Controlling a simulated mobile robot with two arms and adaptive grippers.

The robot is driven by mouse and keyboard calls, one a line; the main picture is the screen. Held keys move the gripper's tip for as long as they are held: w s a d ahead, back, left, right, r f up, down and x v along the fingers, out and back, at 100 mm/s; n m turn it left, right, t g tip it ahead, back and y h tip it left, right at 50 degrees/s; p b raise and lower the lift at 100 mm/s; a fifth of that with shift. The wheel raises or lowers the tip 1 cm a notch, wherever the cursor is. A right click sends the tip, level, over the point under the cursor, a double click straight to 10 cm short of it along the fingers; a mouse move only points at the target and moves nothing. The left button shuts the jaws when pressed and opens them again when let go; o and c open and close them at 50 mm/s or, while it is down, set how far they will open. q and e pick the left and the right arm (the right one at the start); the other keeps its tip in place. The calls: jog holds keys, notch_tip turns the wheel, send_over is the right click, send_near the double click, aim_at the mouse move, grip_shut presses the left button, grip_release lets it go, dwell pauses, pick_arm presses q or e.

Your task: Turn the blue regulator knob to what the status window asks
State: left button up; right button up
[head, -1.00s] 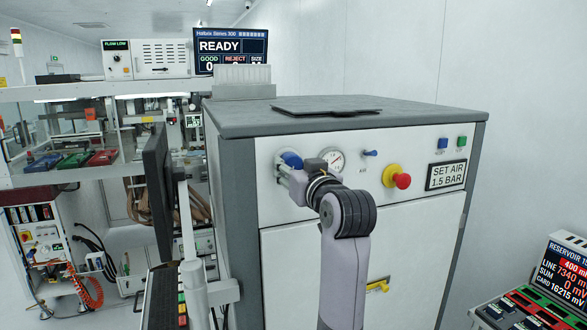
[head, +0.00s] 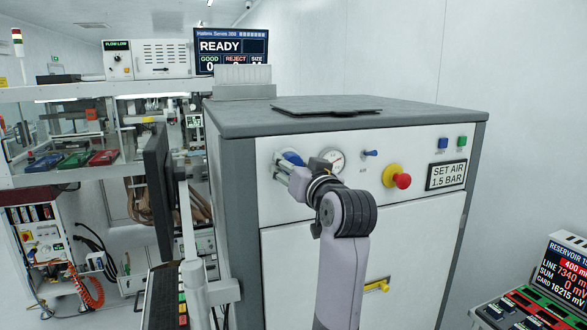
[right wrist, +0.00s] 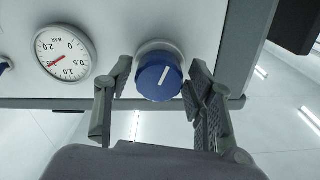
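The blue regulator knob (head: 293,157) is on the upper left of the cabinet's front panel. In the right wrist view the knob (right wrist: 159,78) shows a white pointer line, tilted slightly right of up. My right gripper (right wrist: 160,85) is open, with one finger on each side of the knob and visible gaps between. In the head view my right gripper (head: 286,172) partly hides the knob. The gauge (right wrist: 65,54) appears upside down, its red needle near 1.5 bar. The status window (head: 446,175) reads "SET AIR 1.5 BAR". My left gripper is not in view.
A red emergency button (head: 402,181) on a yellow base and a small blue toggle (head: 370,153) are right of the gauge. A monitor (head: 160,195) stands left of the cabinet. A thin dark plate (head: 325,106) lies on its top.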

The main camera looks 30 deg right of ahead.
jog(key=shift+o, duration=0.7)
jog(key=v, duration=0.7)
jog(key=shift+s, duration=0.25)
